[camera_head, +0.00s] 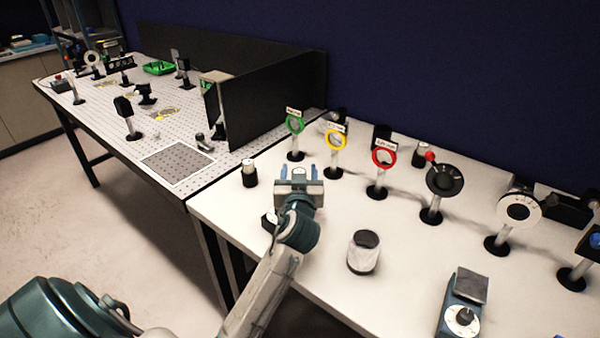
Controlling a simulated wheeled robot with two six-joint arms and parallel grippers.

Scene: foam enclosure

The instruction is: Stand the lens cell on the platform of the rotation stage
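My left gripper (299,174) is over the white bench near its left end. Its two blue fingertips stand apart, and I see nothing clearly held between them. I cannot tell for sure which thing is the lens cell. A small black cylinder with a pale top (250,174) stands upright left of the gripper, apart from it. A larger pale cylinder with a dark top (363,252) stands right of and nearer than the gripper. A blue device with a grey square plate and a dial (461,312) at the lower right may be the rotation stage. My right gripper is not in view.
Green (295,124), yellow (336,139) and red (383,156) rings stand on posts behind the gripper. A black holder (444,180) and a white dial mount (519,209) stand farther right. Black panels (270,100) rise on the perforated table (110,130). The bench middle is mostly clear.

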